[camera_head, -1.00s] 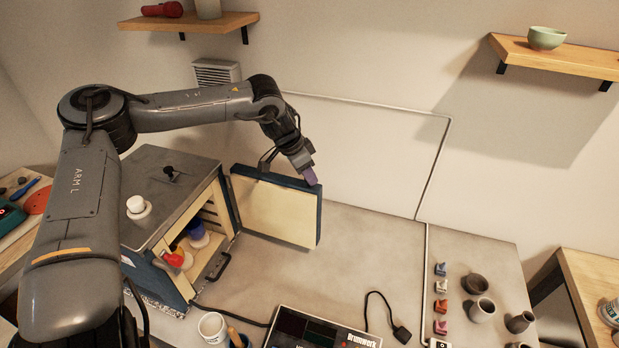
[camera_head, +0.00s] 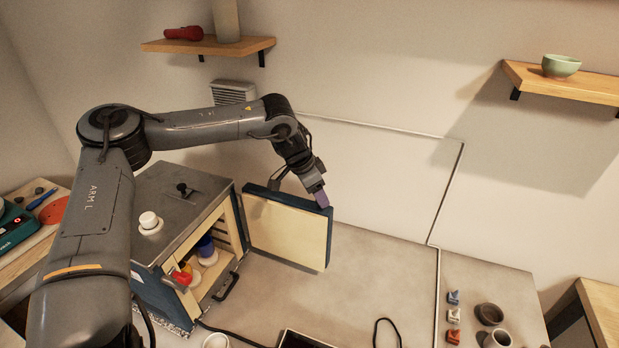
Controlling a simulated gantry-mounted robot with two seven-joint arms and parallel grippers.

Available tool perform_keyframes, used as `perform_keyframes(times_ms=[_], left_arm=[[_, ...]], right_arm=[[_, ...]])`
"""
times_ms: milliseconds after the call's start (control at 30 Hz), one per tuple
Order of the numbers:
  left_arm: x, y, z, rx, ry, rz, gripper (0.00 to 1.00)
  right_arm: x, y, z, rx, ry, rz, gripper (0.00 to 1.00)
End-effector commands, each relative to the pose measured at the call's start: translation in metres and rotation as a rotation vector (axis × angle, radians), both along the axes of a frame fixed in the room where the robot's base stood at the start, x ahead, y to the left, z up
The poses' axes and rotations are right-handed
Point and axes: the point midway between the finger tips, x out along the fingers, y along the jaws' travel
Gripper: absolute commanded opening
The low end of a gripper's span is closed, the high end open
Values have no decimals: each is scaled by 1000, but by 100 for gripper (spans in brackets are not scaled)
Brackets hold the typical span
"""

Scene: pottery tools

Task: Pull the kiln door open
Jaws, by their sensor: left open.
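The kiln (camera_head: 185,196) is a box with a grey top and blue sides at the left of the bench in the head view. Its door (camera_head: 290,232), blue-edged with a cream inner face, stands wide open, swung out to the right. The shelves inside are exposed. My left gripper (camera_head: 302,186) is open at the door's top edge, near its outer corner; the door partly hides its fingers, and I cannot tell whether they touch it. A dark bar handle (camera_head: 228,287) shows low at the kiln's front. My right gripper is out of view.
Red (camera_head: 182,277) and blue (camera_head: 206,247) items sit in the kiln, and a white knob-like piece (camera_head: 149,221) stands on top. Small pots (camera_head: 489,314) and coloured pieces are at the right. The bench right of the door is mostly clear. Shelves hang above.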

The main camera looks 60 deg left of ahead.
Motion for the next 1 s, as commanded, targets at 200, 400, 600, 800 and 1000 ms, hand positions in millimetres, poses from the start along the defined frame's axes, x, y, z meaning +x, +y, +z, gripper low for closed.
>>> perform_keyframes(times_ms=[200,400,600,800,1000], left_arm=[[-9,1,27,0,-7,0,56],[-22,3,57,0,-6,0,56],[-32,4,80,0,-3,1,56],[-37,5,90,0,-1,1,56],[-38,5,91,0,0,1,56]], right_arm=[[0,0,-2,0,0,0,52],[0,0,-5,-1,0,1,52],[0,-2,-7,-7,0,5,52],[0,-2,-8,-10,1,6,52],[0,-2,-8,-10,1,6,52]])
